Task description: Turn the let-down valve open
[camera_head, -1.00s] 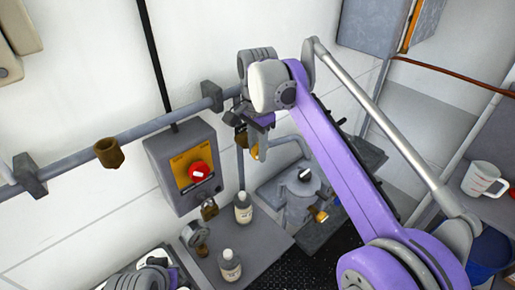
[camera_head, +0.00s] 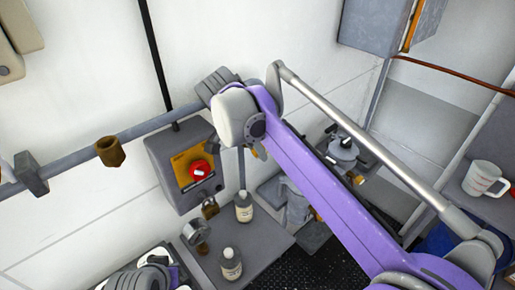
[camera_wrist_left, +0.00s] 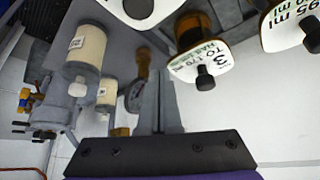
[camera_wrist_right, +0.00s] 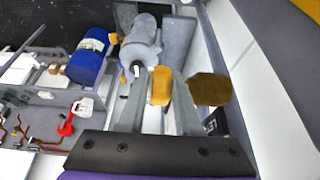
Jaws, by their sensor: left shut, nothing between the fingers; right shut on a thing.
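In the right wrist view a small yellow-orange handle (camera_wrist_right: 161,82) sits between the fingers of my right gripper (camera_wrist_right: 160,100), which is shut on it. I take it to be the let-down valve's handle; the valve body cannot be made out. My left gripper (camera_wrist_left: 160,95) is shut and empty, near a small round gauge (camera_wrist_left: 135,95) and a brass fitting (camera_wrist_left: 122,132).
A grey box with a red knob (camera_head: 199,170) hangs on the wall below a horizontal pipe (camera_head: 75,158). Two bottles (camera_head: 243,207) stand on a grey ledge (camera_head: 205,265). A white jug (camera_head: 484,178) stands on the right shelf. Dark grating lies below.

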